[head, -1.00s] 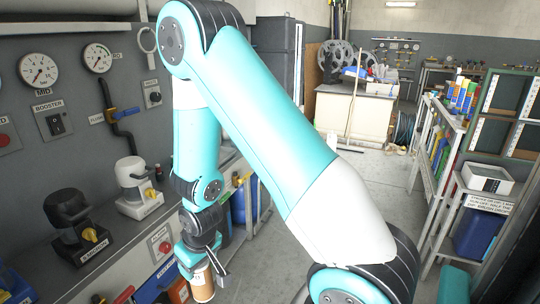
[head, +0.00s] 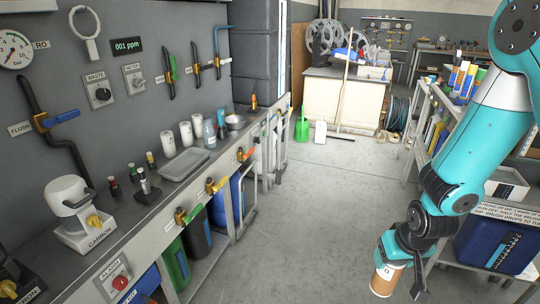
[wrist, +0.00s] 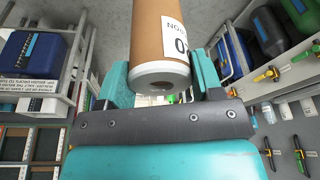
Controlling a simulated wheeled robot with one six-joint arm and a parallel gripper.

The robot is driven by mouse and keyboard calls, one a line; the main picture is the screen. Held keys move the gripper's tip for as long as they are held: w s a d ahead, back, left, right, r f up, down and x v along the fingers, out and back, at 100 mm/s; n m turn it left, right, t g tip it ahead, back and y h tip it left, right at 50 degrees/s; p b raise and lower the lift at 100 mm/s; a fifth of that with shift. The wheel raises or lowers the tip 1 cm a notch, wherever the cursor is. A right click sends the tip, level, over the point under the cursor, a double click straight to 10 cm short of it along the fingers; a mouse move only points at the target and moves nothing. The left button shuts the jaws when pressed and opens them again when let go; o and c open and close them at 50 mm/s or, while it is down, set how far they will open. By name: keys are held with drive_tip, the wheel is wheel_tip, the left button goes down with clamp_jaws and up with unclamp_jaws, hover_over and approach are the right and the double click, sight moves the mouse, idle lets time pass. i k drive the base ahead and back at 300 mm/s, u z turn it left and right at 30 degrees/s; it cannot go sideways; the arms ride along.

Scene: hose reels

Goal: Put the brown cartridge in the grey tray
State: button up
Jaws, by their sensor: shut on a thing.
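The brown cartridge (head: 383,280) hangs below my gripper (head: 400,262) at the lower right of the head view, over the floor. In the wrist view the cartridge (wrist: 150,45) is a brown cylinder with a white end and a partly seen white label, between the two teal fingers of my gripper (wrist: 160,82). The fingers are shut on it. The grey tray (head: 184,165) lies on the bench along the left wall, well to the left of my gripper. It looks shallow and empty.
White cylinders (head: 168,143) stand behind the tray, and small bottles (head: 113,185) stand to its left. A white carbon housing (head: 72,213) stands nearer on the bench. Valve handles (head: 217,184) stick out along the bench front. The floor (head: 310,210) between bench and right shelf is clear.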

sight(186, 166)
drive_tip(key=z, duration=0.2)
drive_tip(key=i, duration=2.35)
drive_tip(key=u, duration=1.1)
